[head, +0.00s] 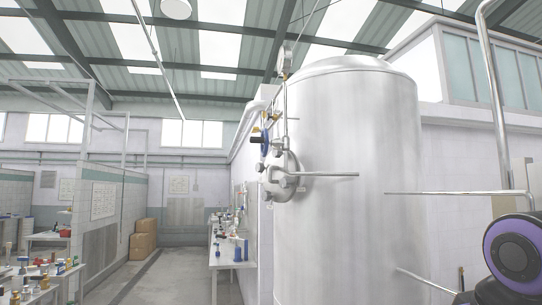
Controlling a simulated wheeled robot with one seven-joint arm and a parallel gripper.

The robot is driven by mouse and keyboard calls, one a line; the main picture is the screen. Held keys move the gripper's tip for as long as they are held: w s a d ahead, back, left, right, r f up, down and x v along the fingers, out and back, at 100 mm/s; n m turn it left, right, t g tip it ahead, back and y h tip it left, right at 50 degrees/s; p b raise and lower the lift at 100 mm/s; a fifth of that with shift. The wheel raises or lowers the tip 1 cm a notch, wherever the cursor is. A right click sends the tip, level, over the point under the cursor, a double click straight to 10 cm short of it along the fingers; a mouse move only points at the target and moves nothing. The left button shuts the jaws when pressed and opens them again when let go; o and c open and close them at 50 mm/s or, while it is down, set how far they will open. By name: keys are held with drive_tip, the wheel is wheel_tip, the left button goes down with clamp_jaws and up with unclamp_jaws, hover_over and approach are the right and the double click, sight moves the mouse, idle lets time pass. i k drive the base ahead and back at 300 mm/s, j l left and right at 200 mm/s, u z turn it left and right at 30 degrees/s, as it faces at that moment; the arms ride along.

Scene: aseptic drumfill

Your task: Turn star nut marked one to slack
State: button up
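A large steel tank (350,170) stands right of centre. A round hatch (288,178) sits on its left side, seen nearly edge-on. Several small metal knobs stand around the hatch rim, one of them a pale knob (260,168) at its left. They may be the star nuts; no number mark can be read, and I cannot tell which is one or how tight any is. My gripper is not in view; a purple and black joint of my arm shows at the lower right, apart from the hatch.
A horizontal bar (330,175) sticks out rightward from the hatch. A blue handwheel (265,142) and a gauge (286,62) are above it. A steel pipe (495,100) rises at right. Cluttered benches (232,264) stand left of the tank; the aisle floor (165,280) is clear.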

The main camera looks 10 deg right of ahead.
sight(276, 154)
drive_tip(key=i+l+u, duration=0.1)
drive_tip(key=i+j+z, duration=0.1)
drive_tip(key=i+j, duration=1.25)
drive_tip(key=j, duration=0.1)
